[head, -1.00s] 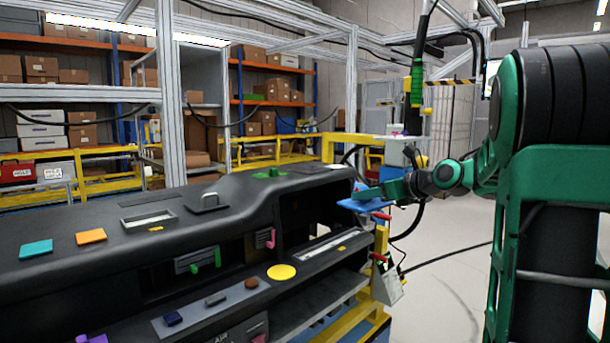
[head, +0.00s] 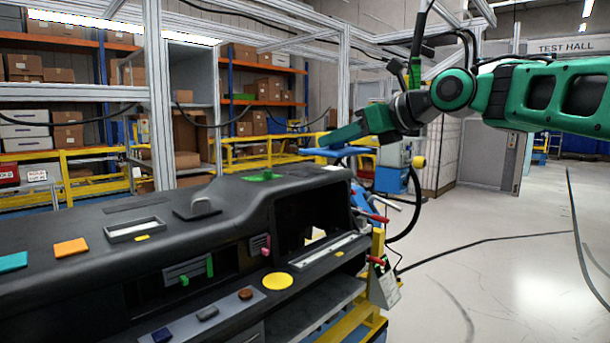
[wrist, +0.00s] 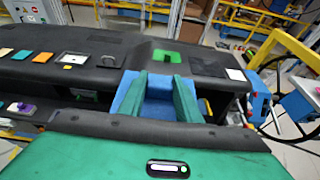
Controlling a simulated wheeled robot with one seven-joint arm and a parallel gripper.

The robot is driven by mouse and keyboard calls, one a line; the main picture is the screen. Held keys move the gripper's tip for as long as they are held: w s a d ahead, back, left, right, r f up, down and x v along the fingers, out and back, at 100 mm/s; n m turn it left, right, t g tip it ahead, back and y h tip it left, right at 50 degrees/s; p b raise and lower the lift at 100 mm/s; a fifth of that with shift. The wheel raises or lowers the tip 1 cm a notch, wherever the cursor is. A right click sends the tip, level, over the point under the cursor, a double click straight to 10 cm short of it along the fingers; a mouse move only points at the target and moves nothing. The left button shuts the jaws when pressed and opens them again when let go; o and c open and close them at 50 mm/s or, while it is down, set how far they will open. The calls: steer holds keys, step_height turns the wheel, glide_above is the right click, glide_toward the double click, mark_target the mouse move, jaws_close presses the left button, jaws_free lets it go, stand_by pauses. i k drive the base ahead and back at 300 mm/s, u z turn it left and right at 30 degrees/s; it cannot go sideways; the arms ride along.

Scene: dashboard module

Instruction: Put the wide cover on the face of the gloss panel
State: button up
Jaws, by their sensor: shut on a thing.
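My gripper (head: 335,142) is raised above the right end of the black dashboard (head: 230,195). In the wrist view its two green fingers (wrist: 160,84) are shut on a flat blue piece (wrist: 158,95), which looks like the wide cover. The blue piece shows edge-on in the head view (head: 330,152), apart from the dashboard. Part of it is hidden by the fingers. I cannot tell for sure which surface is the gloss panel; a thin dark flat plate (head: 137,204) lies on the dashboard's top.
Red-handled clamps (head: 378,218) stick out at the right end. Open floor (head: 500,270) lies to the right.

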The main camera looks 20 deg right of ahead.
mark_target(304, 170)
steer(key=i, duration=0.85)
steer(key=u, duration=0.05)
